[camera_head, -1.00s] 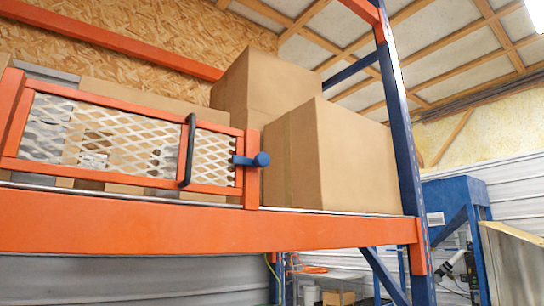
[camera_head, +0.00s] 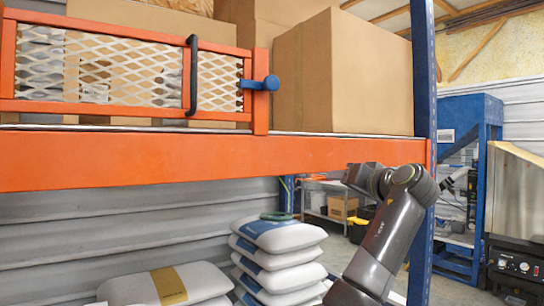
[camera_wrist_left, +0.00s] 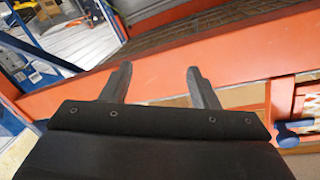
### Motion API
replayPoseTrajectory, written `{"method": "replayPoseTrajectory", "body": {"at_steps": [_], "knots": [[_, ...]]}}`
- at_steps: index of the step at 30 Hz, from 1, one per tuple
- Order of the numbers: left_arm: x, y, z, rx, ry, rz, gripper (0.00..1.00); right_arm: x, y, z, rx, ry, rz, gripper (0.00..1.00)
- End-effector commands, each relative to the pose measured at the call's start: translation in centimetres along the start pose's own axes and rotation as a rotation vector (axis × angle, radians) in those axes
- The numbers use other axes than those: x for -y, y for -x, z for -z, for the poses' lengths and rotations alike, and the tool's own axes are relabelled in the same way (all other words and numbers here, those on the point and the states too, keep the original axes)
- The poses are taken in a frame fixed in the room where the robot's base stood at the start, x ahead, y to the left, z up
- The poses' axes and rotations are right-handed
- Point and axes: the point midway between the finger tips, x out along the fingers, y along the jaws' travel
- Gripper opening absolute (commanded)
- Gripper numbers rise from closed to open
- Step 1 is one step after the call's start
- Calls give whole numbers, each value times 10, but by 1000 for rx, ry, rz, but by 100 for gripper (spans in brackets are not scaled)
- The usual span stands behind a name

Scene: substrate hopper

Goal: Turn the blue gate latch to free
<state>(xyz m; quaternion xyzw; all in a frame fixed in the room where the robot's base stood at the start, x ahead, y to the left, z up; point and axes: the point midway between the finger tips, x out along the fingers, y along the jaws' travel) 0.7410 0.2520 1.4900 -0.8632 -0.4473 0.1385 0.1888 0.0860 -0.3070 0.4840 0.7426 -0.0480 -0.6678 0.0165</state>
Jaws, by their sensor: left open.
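The blue gate latch (camera_head: 260,84) is at the right end of the orange mesh gate (camera_head: 115,107). Its bar lies level across the gap to the orange post (camera_head: 261,115), with a round knob on the right. The latch also shows at the right edge of the left wrist view (camera_wrist_left: 293,133). My left gripper (camera_head: 358,178) is right of and below the latch, in front of the orange beam and apart from the latch. In the left wrist view its fingers (camera_wrist_left: 160,84) are spread and empty. My right gripper is not in view.
The orange shelf beam (camera_head: 130,160) runs under the gate. A cardboard box (camera_head: 345,80) stands right of the latch. A black handle (camera_head: 192,75) sticks out from the gate. A blue upright (camera_head: 424,70) stands at right. Stacked sacks (camera_head: 280,262) are below.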

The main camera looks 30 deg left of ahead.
Motion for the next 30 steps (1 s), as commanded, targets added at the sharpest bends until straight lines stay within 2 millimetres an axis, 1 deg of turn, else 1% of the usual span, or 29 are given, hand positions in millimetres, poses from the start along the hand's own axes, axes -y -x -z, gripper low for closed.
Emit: {"method": "replayPoseTrajectory", "body": {"at_steps": [1, 2, 3, 6, 9, 12, 13, 16, 20, 30], "knots": [[42, 25, 41, -18, 82, 43, 55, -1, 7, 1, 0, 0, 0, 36], [62, 37, 57, -22, 125, 66, 55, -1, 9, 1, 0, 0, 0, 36], [88, 53, 75, -25, 179, 95, 55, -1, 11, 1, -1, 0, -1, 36], [145, 90, 107, -28, 301, 153, 55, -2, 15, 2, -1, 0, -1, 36], [186, 117, 124, -26, 393, 190, 55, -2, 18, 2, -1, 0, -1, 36], [209, 133, 132, -22, 450, 210, 55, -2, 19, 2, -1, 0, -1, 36], [213, 135, 133, -20, 459, 214, 55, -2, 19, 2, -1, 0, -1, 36], [221, 135, 134, -18, 475, 220, 55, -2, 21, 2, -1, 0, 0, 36], [225, 119, 135, -17, 475, 221, 55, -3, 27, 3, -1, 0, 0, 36], [241, 48, 134, -18, 471, 222, 55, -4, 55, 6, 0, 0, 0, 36]]}}
